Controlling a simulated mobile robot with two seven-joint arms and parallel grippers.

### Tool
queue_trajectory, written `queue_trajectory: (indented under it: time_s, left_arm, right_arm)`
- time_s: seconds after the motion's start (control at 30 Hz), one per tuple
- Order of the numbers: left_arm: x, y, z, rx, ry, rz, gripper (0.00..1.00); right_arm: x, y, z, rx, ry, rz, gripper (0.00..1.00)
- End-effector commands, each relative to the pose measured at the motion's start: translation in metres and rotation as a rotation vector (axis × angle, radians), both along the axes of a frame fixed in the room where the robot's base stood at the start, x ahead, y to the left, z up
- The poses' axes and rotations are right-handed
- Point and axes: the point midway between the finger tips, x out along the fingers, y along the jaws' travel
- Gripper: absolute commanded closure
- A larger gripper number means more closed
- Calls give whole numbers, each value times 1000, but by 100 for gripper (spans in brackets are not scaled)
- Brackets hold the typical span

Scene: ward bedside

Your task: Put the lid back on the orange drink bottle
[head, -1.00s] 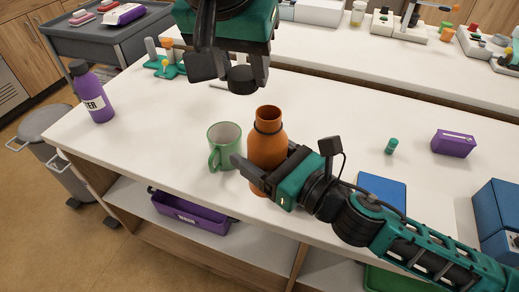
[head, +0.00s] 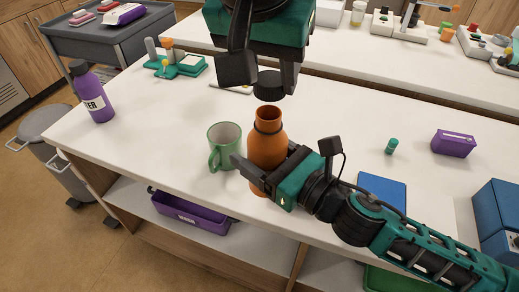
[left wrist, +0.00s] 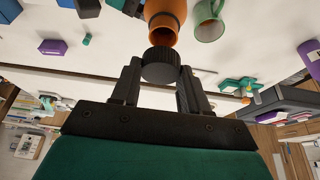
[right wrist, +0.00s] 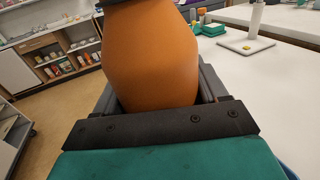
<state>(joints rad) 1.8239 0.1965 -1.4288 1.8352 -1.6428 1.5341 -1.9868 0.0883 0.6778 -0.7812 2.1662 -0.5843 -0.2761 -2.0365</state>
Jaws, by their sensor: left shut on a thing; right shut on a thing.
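The orange drink bottle (head: 267,150) stands upright on the white table with its mouth open at the top. My right gripper (head: 262,178) is shut around the bottle's body; the bottle also fills the right wrist view (right wrist: 152,55). My left gripper (head: 266,82) is shut on the black lid (head: 268,86), which it holds just above the bottle's mouth, apart from it. In the left wrist view the lid (left wrist: 161,65) sits between the fingertips, close to the bottle's open neck (left wrist: 164,32).
A green mug (head: 224,147) stands just left of the bottle. A purple water bottle (head: 94,95) is at the table's left. A blue pad (head: 382,190), a small green vial (head: 391,146) and a purple box (head: 453,143) lie to the right.

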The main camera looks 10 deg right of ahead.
Motion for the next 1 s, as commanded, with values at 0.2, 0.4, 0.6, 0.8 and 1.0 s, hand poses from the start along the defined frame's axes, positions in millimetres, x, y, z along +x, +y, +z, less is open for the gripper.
queue_trajectory:
  time_s: [0.2,0.4,0.6,0.8,1.0]
  left_arm:
    - [0,0,-18,0,1,2,84]
    - [0,0,-20,-1,0,2,84]
    - [-2,1,-18,0,-2,1,84]
    - [-2,1,-19,0,-2,1,84]
    - [-2,1,-19,0,-2,1,84]
  right_arm:
    - [0,0,1,1,-2,0,91]
    - [0,0,1,1,-2,0,91]
    - [0,0,1,1,-2,0,91]
    - [0,0,1,1,-2,0,91]
    - [0,0,1,1,-2,0,91]
